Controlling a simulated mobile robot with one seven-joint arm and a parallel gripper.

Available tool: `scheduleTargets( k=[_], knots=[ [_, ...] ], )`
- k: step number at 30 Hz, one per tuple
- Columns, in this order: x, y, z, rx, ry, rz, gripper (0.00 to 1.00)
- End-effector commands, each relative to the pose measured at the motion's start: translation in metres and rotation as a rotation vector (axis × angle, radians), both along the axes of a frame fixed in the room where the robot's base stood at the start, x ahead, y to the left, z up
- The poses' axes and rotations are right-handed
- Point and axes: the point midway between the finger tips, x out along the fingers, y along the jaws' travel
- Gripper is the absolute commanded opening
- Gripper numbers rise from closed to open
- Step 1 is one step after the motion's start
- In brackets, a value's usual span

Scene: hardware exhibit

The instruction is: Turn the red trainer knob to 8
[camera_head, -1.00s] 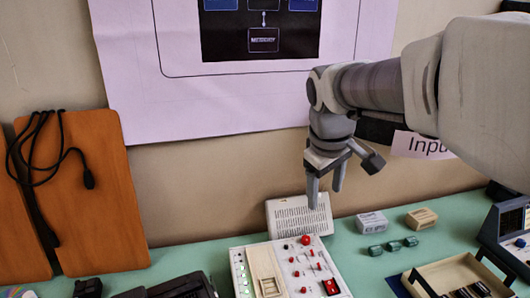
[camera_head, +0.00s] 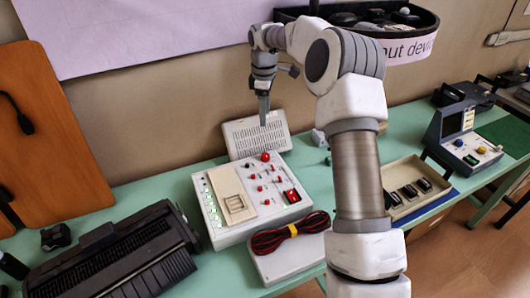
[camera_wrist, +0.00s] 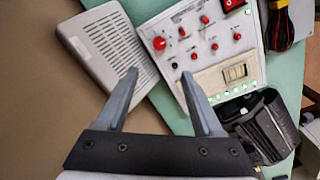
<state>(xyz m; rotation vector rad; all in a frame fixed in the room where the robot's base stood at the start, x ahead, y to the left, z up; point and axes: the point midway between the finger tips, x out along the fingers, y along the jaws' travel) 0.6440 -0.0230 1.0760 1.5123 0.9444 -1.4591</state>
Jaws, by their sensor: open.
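The white trainer box (camera_head: 225,230) lies on the green table with a beige panel, green lights and several small red knobs on top. The largest red knob (camera_head: 265,156) is at its far edge, and it also shows in the wrist view (camera_wrist: 159,43). My gripper (camera_head: 264,118) points down above the far side of the box, near the grey vented unit. In the wrist view my gripper (camera_wrist: 160,88) has its two fingers apart with nothing between them. The red knob lies beyond the fingertips, apart from them. I cannot read any marks around the knob.
A grey vented unit (camera_head: 256,134) leans behind the box, close to my gripper. A black device (camera_head: 110,265) stands at left. A white box with a coiled red and black cable (camera_head: 290,234) is in front. A tray (camera_head: 408,174) is at right.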

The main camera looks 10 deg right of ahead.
Motion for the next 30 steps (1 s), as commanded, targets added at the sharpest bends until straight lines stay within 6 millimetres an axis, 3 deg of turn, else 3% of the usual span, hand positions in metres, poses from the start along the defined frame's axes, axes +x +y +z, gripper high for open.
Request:
scheduleTargets(
  k=[7, 21, 30],
  knots=[
    [0.002, -0.001, -0.026, 0.001, 0.006, 0.005, 0.68],
    [0.006, -0.003, -0.127, 0.001, 0.006, 0.004, 0.68],
    [0.009, -0.004, -0.169, 0.0, 0.003, 0.003, 0.68]
  ],
)
